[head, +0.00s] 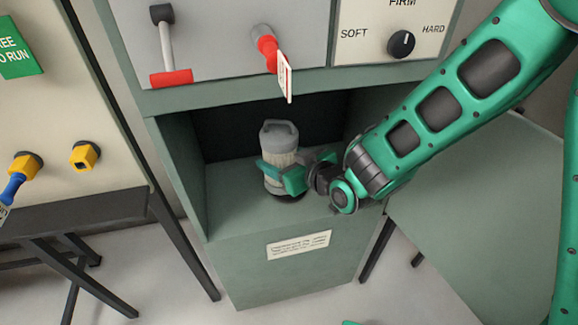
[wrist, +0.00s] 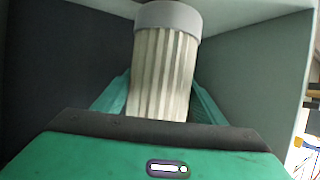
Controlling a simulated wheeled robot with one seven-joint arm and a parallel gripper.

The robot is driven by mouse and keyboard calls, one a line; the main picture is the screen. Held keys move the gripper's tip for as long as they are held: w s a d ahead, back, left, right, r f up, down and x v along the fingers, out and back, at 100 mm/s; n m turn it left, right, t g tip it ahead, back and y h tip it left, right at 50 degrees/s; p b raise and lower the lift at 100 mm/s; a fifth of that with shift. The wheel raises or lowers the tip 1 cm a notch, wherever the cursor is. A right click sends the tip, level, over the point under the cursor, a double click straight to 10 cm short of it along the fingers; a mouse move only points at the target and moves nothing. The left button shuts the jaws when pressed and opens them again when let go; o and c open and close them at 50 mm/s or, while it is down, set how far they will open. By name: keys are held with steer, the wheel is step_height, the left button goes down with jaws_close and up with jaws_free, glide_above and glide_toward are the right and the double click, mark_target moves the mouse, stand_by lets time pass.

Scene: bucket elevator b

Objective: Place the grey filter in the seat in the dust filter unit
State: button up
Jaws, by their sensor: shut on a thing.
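The grey filter (head: 279,150) has a grey cap with a handle and a pale pleated body. It stands upright inside the open bay of the green dust filter unit (head: 236,225). My gripper (head: 282,176) is shut on the filter's body, with a green finger on each side. The filter also shows in the wrist view (wrist: 165,70), between the fingers. A dark round seat (head: 289,197) shows at the filter's foot on the bay floor. The filter's lower end is partly hidden by my gripper, so I cannot tell whether it is fully down in the seat.
Above are a red-handled lever (head: 170,77), a red valve with a tag (head: 267,50) and a SOFT/HARD knob (head: 401,43). A dark bench (head: 90,215) stands at left. Bay floor left of the filter is clear.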

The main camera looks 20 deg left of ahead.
steer(key=shift+w+d+f, duration=0.1)
steer(key=shift+w+f, duration=0.7)
steer(key=shift+f, duration=0.35)
steer(key=shift+w+d+f, duration=0.1)
steer(key=shift+w+f, duration=0.7)
steer(key=shift+f, duration=0.35)
steer(key=shift+w+d+f, duration=0.1)
steer(key=shift+w+f, duration=0.7)
steer(key=shift+f, duration=0.35)
steer(key=o, duration=1.4)
steer(key=shift+c, duration=0.2)
